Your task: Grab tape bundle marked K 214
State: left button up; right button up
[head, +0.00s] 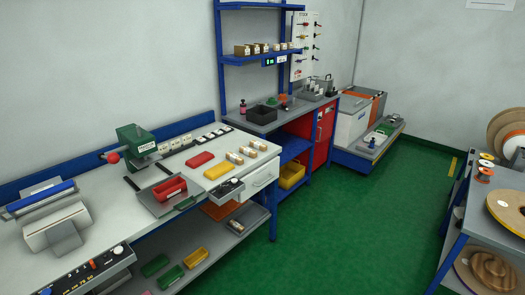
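No label reading K 214 can be made out at this size. Several small tan-and-white bundles (235,157) lie in a row at the right end of the near workbench (118,196). They may be tape bundles, but their markings are too small to read. Several brown-and-white items (254,49) stand on the blue upper shelf (262,59) at the back. Neither of my grippers is in view.
A red bin (170,189), a yellow tray (217,170) and a green press-like device (135,138) are on the near workbench. Large reels (508,207) sit on a blue-framed rack at right. The green floor (352,222) between is clear.

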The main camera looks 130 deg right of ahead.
aim_at(246, 151)
jog(key=l+z, duration=0.1)
jog(key=z, duration=1.6)
jog(key=l+z, duration=0.2)
jog(key=z, duration=0.2)
jog(key=i+l+z, duration=0.1)
jog(key=z, duration=0.3)
jog(key=l+z, duration=0.2)
jog(key=z, duration=0.15)
jog(key=i+l+z, duration=0.1)
jog(key=z, duration=0.3)
jog(key=i+l+z, duration=0.3)
jog(key=i, duration=0.15)
jog(key=i+l+z, duration=0.25)
jog(key=i, duration=0.2)
jog(key=i+z, duration=0.3)
jog(key=i, duration=0.15)
